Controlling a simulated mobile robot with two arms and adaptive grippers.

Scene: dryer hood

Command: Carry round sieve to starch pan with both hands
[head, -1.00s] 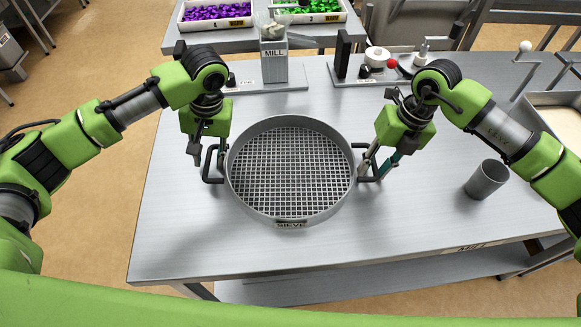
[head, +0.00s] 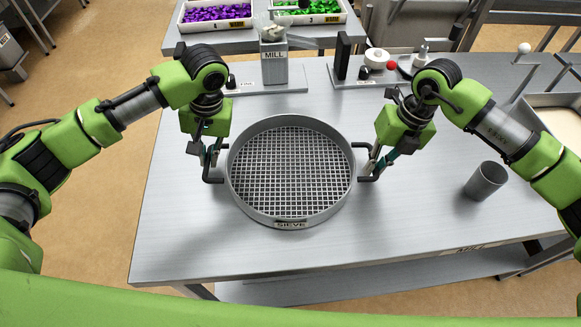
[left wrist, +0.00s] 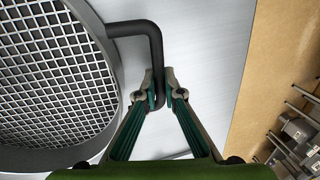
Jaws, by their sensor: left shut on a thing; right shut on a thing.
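The round sieve (head: 291,168) is a grey metal ring with a square-mesh floor and a SIEVE label on its near side. It has a black handle on each side and appears level over the table. My left gripper (head: 211,160) is shut on the left handle; the left wrist view shows the fingers (left wrist: 158,95) closed around the black bar (left wrist: 155,50). My right gripper (head: 373,163) is shut on the right handle, its fingertips partly hidden by the gripper body. I cannot tell if the sieve touches the table. A pan of pale starch (head: 560,122) is partly visible at the right edge.
A grey cup (head: 486,180) stands on the steel table (head: 420,225) right of the sieve. The mill (head: 274,65) and small fittings (head: 377,60) stand at the back. Trays of purple (head: 215,14) and green pieces (head: 312,10) lie beyond. The table's front is clear.

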